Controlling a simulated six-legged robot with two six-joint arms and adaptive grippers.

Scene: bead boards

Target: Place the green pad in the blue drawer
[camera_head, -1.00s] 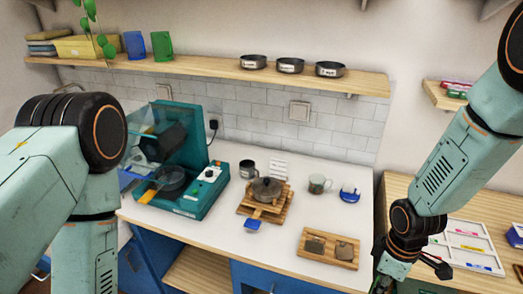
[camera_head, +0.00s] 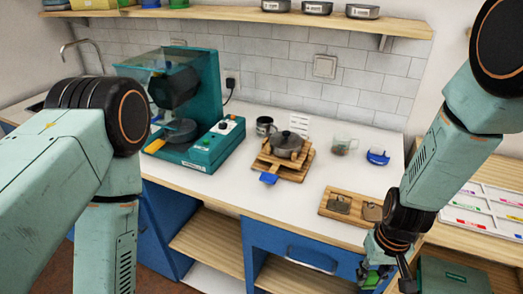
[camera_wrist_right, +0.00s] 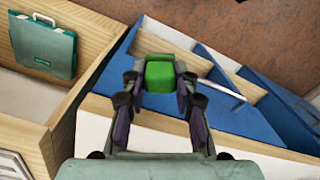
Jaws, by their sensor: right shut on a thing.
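The green pad (camera_wrist_right: 160,75) is a small bright green block between the fingers of my right gripper (camera_wrist_right: 160,90) in the right wrist view. My right gripper is shut on it. In the head view the right gripper (camera_head: 375,276) is low, beside the counter's front right corner, with a bit of green at its fingers. The blue drawer (camera_head: 270,238) is under the counter, left of the gripper, with a grey handle (camera_head: 312,259). Its front looks flush under the counter edge. My left arm is folded at the left; its gripper is out of view.
A teal case (camera_wrist_right: 43,47) lies in a wooden unit to the right. An open shelf (camera_head: 210,240) is left of the drawer.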

